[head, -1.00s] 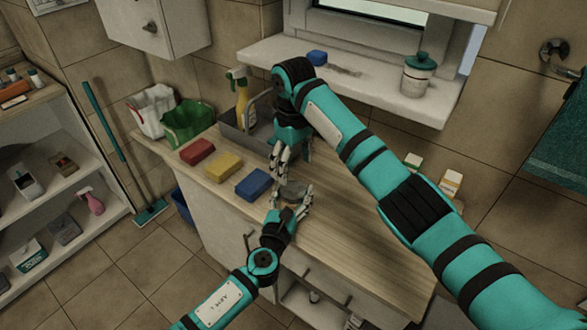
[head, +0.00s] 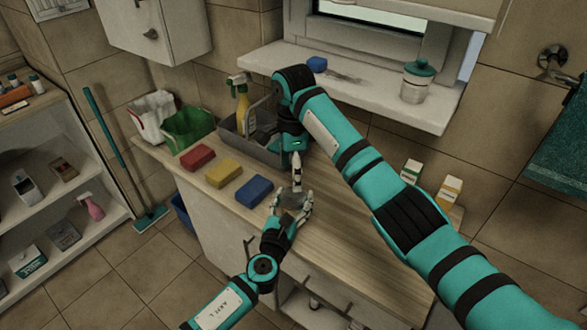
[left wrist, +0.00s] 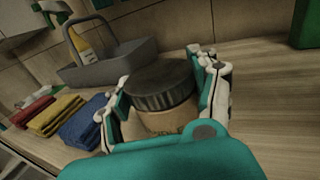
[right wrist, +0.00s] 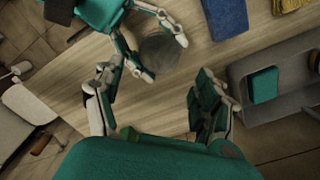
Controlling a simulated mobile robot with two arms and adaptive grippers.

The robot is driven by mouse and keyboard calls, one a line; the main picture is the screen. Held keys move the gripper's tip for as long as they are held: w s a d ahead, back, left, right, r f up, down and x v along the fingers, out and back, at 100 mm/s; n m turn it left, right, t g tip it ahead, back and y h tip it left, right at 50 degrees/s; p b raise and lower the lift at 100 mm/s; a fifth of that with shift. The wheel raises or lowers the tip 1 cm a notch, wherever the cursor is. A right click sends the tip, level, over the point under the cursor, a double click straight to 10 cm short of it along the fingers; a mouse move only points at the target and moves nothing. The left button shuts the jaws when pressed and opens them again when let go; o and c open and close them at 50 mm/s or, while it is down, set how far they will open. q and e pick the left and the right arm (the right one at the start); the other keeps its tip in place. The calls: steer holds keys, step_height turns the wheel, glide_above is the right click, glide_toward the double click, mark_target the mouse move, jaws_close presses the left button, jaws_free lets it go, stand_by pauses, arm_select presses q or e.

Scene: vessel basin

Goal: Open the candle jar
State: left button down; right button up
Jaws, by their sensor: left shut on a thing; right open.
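The candle jar (left wrist: 165,122) stands on the wooden counter, with a dark ridged lid (left wrist: 163,84) on top of a pale labelled body. My left gripper (left wrist: 165,88) is shut around the body, one finger on each side. In the head view, the jar (head: 292,200) is small and partly hidden by the left gripper (head: 292,202). My right gripper (head: 296,170) is just behind and above the jar. In the right wrist view, its fingers (right wrist: 150,92) are spread and empty, and the round lid (right wrist: 160,52) shows beyond them, apart from them.
A grey caddy (head: 235,133) with a spray bottle stands behind. Two small cartons (head: 448,190) stand at the right. The counter right of the jar is clear.

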mark_target(294, 196)
steer(key=shift+f, duration=4)
steer(key=shift+c, duration=0.4)
steer(key=c, duration=0.9)
steer(key=o, duration=1.2)
steer(key=shift+r, duration=0.15)
step_height(294, 196, up, 4)
steer(key=shift+f, duration=0.1)
steer(key=shift+r, duration=0.5)
steer(key=shift+c, duration=1.1)
step_height(294, 196, up, 3)
steer(key=shift+f, duration=4)
